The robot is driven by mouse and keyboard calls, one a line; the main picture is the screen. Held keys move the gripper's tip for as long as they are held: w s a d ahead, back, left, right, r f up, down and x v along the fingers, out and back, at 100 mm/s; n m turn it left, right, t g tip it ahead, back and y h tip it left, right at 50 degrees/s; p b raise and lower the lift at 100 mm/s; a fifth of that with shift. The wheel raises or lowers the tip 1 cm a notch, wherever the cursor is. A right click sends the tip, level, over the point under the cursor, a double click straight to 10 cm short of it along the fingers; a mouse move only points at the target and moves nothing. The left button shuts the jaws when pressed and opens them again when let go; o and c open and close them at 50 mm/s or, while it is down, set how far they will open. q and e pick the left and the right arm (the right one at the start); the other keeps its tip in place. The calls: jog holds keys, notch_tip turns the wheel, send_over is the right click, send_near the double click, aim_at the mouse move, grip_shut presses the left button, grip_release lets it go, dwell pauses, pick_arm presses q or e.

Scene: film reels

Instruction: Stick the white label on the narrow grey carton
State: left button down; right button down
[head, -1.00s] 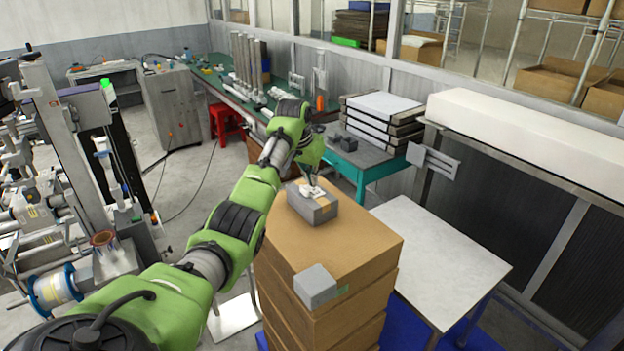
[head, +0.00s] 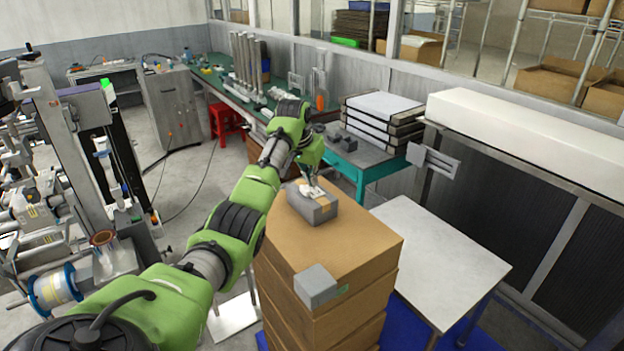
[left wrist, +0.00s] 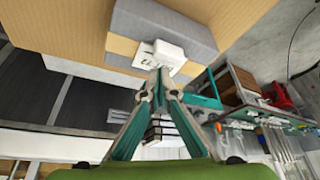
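The narrow grey carton (head: 322,212) lies on top of a stack of brown cardboard boxes, with a tan tape strip across it. In the left wrist view the grey carton (left wrist: 195,28) spans the top. The white label (head: 308,191), with dark print and a raised white block, is at the carton's upper face; it also shows in the left wrist view (left wrist: 167,54). My left gripper (left wrist: 159,75) has its fingertips together at the label's white block, seemingly gripping it. Whether the label lies fully flat on the carton I cannot tell. My right gripper is not in view.
A bare white-topped table (head: 440,255) stands to the right. A green bench (head: 350,165) with stacked trays is behind. Machinery stands at left.

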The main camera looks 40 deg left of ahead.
pick_arm(q)
jog(key=shift+f, duration=0.85)
dwell(0.8)
jog(key=shift+r+p, duration=0.45)
jog(key=shift+r, duration=2.6)
